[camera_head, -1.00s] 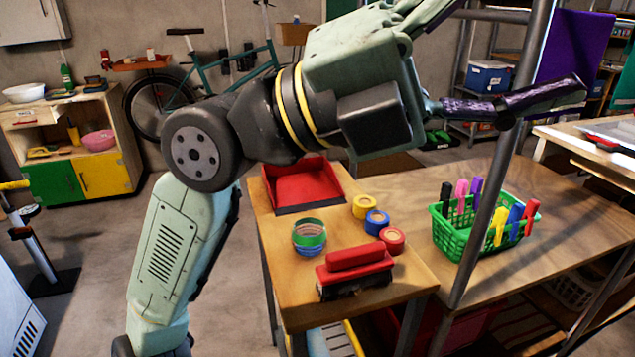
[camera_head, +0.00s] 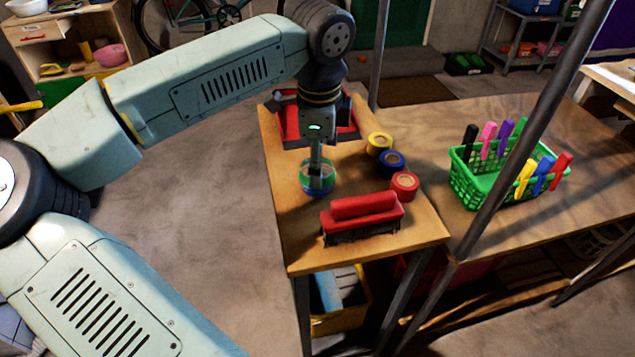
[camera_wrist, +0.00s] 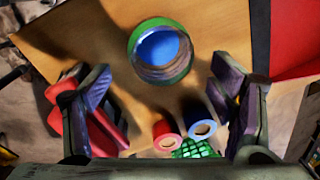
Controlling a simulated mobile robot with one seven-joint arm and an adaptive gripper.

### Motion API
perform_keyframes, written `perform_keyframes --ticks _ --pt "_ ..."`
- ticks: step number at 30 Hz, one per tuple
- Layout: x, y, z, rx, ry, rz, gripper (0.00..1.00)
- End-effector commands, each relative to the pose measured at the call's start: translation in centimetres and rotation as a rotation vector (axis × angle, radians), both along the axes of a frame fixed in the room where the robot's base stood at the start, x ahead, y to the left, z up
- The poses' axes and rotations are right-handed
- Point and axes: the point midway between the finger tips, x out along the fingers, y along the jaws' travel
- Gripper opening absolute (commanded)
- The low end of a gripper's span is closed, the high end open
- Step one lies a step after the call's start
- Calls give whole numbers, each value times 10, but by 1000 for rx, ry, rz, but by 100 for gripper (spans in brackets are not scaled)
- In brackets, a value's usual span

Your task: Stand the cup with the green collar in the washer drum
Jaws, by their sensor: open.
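The cup with the green collar (camera_head: 305,180) stands upright on the small wooden table, partly hidden behind my gripper (camera_head: 316,168). In the wrist view the cup (camera_wrist: 134,42) shows from above, with its green ring and blue inside, at the upper middle. My gripper also shows there (camera_wrist: 160,78); its two fingers are spread wide and nothing is between them. The cup lies towards the top of the picture from the gap between the fingers. I cannot make out the washer drum in these views.
A red-handled brush (camera_head: 362,212) and yellow (camera_head: 379,143), blue (camera_head: 392,162) and red (camera_head: 404,184) tape rolls sit right of the cup. A red tray (camera_head: 290,128) is behind. A green basket of pegs (camera_head: 470,182) stands beyond a metal post (camera_head: 530,115).

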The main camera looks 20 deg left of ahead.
Motion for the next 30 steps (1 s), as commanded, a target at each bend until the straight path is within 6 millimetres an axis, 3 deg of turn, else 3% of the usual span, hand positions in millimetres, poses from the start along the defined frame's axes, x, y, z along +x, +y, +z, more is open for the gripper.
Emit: perform_keyframes --ticks 8,15,23,30 --pt "2 1 -26 -4 0 -3 77" --pt "6 4 -60 -3 -1 -4 77" --pt "6 4 -62 -1 -1 -3 77" --pt "6 4 -62 -1 -1 -3 61"
